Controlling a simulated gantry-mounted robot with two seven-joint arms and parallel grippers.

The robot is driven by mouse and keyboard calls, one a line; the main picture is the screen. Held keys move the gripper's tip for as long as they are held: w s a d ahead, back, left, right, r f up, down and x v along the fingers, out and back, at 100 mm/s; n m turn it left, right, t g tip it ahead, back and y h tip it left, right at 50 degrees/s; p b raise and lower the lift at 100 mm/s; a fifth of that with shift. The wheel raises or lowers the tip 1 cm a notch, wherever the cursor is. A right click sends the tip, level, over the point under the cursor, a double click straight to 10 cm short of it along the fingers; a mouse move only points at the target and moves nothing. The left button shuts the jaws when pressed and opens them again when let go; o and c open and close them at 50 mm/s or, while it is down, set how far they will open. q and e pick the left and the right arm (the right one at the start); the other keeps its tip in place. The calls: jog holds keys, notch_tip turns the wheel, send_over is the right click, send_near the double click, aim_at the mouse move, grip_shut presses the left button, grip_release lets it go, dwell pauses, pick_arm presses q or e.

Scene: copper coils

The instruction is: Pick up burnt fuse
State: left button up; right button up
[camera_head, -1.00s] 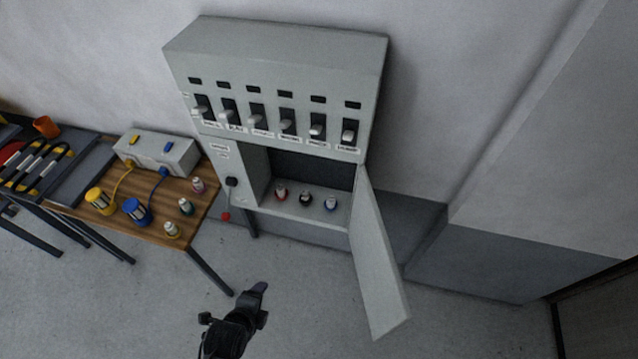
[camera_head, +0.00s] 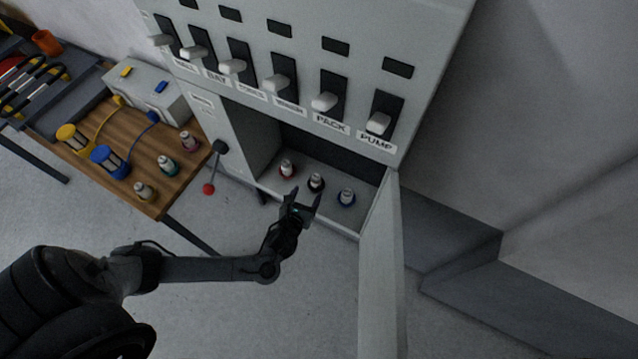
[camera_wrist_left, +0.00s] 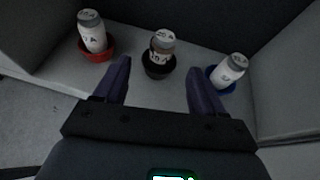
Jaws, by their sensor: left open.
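Three pale cylindrical fuses stand in the open cabinet compartment. The left fuse (camera_head: 287,166) sits in a red holder, the middle fuse (camera_head: 316,180) in a black holder, and the right fuse (camera_head: 346,195) in a blue holder. In the left wrist view the middle fuse (camera_wrist_left: 163,42) has brownish, dark marks and looks like the burnt one; the other two look cleaner. My left gripper (camera_head: 304,200) is open and empty at the compartment's front edge. Its fingers point toward the middle fuse, one on each side in the wrist view, without touching it. My right gripper is out of view.
The cabinet door (camera_head: 381,270) hangs open to the right of the compartment. A lever with a red knob (camera_head: 209,189) is on the left. Switches line the cabinet above. A wooden table (camera_head: 120,188) at left holds more fuses, yellow and blue plugs and a grey box (camera_head: 150,92).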

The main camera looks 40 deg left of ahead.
aim_at(318, 176)
pick_arm(q)
jog(key=x, duration=0.4)
jog(key=shift+w+r+b, duration=0.15)
jog(key=shift+r+b, duration=0.05)
jog(key=shift+b, duration=0.15)
jog(key=shift+b+x, duration=0.75)
jog(key=shift+x, duration=2.6)
jog(key=shift+d+r, duration=0.1)
jog(key=shift+d, duration=0.05)
jog(key=c, duration=1.1)
